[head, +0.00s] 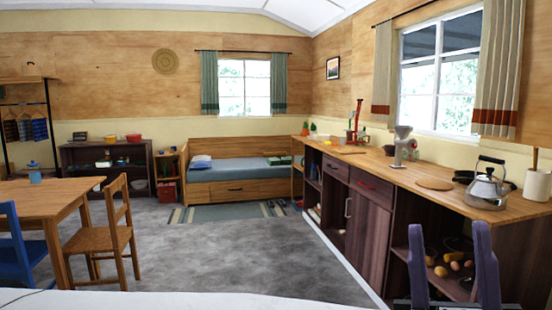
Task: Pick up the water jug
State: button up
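I cannot pick out a water jug for certain. A shiny metal kettle (485,190) with a dark arched handle stands upright on the wooden counter at the right. A white cylindrical container (537,185) stands just right of the kettle, with a wooden stick at it. My gripper is not in view.
A wooden table (88,184), a wooden chair (103,236) and a blue chair (30,255) stand left. Two purple upright posts (485,265) rise close by at lower right, before the counter shelves. The long counter (375,160) runs along the right wall. Grey floor (215,255) is clear.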

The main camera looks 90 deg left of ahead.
aim_at(33, 171)
jog(key=u, duration=4.25)
jog(key=i+l+z, duration=0.6)
jog(key=i+z, duration=0.6)
jog(key=i, duration=0.15)
jog(key=i+u, duration=0.1)
jog(key=i, duration=0.75)
jog(key=i+l, duration=0.1)
jog(key=i, duration=0.75)
jog(key=i+l+u, duration=0.15)
jog(key=i, duration=0.7)
